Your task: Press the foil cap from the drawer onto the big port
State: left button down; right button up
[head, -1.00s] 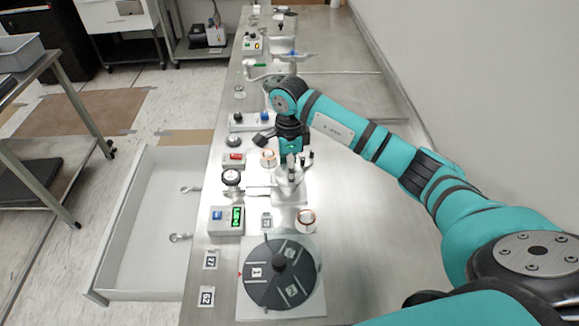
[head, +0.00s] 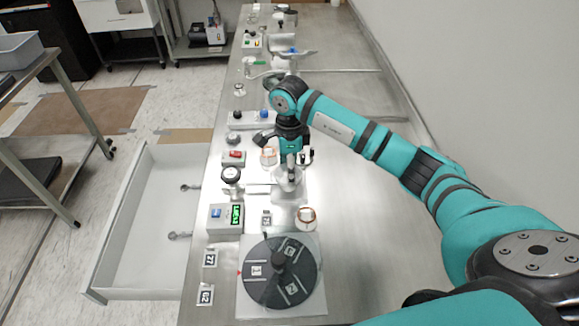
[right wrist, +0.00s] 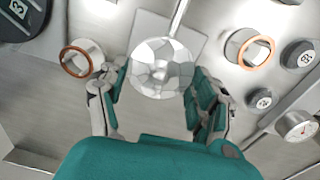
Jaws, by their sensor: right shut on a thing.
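My right gripper (head: 289,160) points down over a pale round vessel (head: 288,180) on a square plate at the middle of the bench. In the right wrist view its two fingers (right wrist: 157,85) are closed in on either side of a crinkled, faceted silver disc, the foil cap (right wrist: 160,68). The cap sits over the port at the end of a thin pipe (right wrist: 179,18). The port under it is hidden, so I cannot tell how closely the cap sits. My left gripper is not in view.
Copper-rimmed ports stand before (head: 306,217) and behind (head: 268,157) the gripper. A round dark turntable (head: 280,272) is at the near end, a box with a green display (head: 226,217) at the left edge. The right of the bench is clear.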

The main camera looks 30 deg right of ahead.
jog(key=o, duration=0.9)
jog(key=shift+c, duration=0.2)
notch_tip(320, 180, up, 12)
jog(key=shift+w, duration=0.15)
jog(key=shift+d+r, duration=0.1)
